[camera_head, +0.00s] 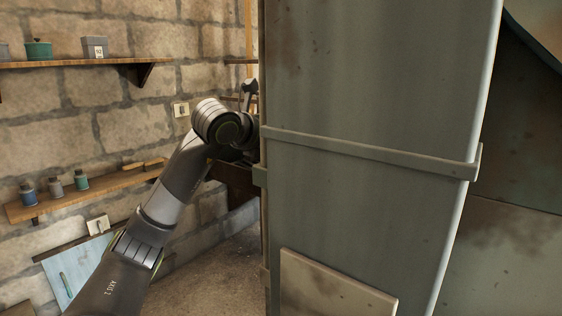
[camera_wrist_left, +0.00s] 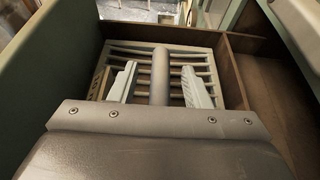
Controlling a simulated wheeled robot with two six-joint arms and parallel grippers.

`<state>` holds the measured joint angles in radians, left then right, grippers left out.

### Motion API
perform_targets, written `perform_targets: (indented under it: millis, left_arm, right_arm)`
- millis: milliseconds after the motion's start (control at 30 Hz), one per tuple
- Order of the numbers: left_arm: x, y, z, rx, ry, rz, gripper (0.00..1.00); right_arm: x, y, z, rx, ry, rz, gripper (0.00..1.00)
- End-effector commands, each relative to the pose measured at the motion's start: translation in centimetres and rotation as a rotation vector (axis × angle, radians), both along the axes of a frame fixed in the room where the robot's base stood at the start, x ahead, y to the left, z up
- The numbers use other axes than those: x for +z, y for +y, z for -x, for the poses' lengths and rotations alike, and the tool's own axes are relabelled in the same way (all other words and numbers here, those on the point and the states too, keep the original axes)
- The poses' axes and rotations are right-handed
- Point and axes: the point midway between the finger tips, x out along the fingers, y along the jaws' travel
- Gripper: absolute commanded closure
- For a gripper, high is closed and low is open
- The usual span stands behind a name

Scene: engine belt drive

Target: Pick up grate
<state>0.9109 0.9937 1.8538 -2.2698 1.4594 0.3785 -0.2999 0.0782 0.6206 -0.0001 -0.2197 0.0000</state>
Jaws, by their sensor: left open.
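The grate (camera_wrist_left: 193,59), a pale frame of parallel slats with a thick round bar (camera_wrist_left: 160,75) along its middle, lies in a brown wooden-walled compartment in the left wrist view. My left gripper (camera_wrist_left: 160,70) is open, with one finger on each side of the round bar. The fingers are over the slats; I cannot tell whether they touch them. In the head view my left arm reaches behind a large grey-green panel, which hides the gripper and the grate. My right gripper is not in view.
The tall grey-green panel (camera_head: 375,90) blocks the middle of the head view. Wooden shelves (camera_head: 90,190) with small bottles and pots line the stone wall at left. Brown compartment walls (camera_wrist_left: 236,75) and a green side wall (camera_wrist_left: 60,60) closely surround the grate.

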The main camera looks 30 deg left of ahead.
Motion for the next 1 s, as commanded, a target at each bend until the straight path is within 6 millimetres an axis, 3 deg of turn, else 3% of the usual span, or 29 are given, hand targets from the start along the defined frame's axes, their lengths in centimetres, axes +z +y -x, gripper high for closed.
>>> perform_targets:
  millis: [133, 467, 1000]
  left_arm:
    - [-0.03, 0.02, 0.01, 0.000, 0.000, 0.000, 0.57]
    - [0.02, 0.02, 0.04, 0.000, -0.001, 0.000, 1.00]
    - [0.05, 0.03, 0.04, 0.001, -0.001, 0.000, 1.00]
  right_arm:
    - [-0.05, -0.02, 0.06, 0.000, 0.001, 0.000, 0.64]
    - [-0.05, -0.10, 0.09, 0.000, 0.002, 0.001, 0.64]
    - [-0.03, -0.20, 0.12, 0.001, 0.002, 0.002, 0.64]
